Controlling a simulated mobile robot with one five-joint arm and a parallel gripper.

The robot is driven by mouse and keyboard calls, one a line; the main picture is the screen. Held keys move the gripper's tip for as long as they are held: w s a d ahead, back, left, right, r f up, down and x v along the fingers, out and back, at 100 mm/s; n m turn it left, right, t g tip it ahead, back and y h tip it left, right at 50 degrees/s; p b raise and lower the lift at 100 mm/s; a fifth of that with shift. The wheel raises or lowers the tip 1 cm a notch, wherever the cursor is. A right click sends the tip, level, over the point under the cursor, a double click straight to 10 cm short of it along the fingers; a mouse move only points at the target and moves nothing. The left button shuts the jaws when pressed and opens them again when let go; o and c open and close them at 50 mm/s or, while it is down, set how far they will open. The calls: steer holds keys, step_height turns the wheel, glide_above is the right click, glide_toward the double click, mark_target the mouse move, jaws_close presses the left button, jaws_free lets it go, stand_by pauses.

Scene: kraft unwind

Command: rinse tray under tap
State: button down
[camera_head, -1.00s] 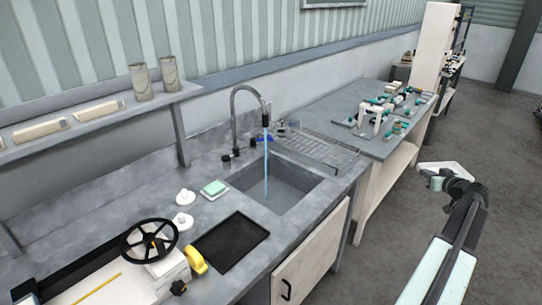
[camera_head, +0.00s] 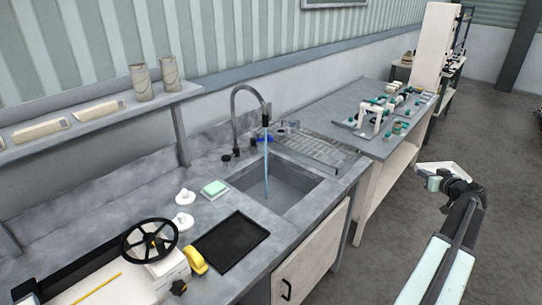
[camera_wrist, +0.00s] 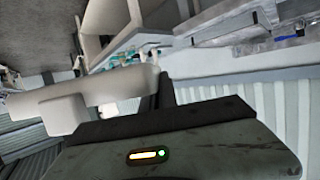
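A flat black tray (camera_head: 232,241) lies on the grey counter, in front of the sink and to its left. The curved tap (camera_head: 236,103) stands behind the sink. A thin stream of water (camera_head: 267,165) runs from its spout into the grey sink basin (camera_head: 287,188). My gripper (camera_head: 440,174) is over the floor at the right, well apart from the tray and counter. No held object shows. Its pale finger part also shows in the wrist view (camera_wrist: 85,102), but the gap between the fingers is not clear. The tray is not identifiable in the wrist view.
A green-and-white sponge (camera_head: 214,187) and white knobbed pieces (camera_head: 184,222) lie left of the sink. A black handwheel (camera_head: 149,241) and yellow handle (camera_head: 195,260) stand left of the tray. Floor beside the cabinet is clear.

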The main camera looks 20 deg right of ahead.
steer(key=shift+s+d, duration=0.15)
steer(key=shift+d, duration=0.35)
steer(key=shift+a, duration=0.2)
steer(key=shift+w+a, duration=0.2)
steer(key=shift+a, duration=0.2)
steer(key=shift+s+d, duration=0.2)
steer(key=shift+d, duration=0.4)
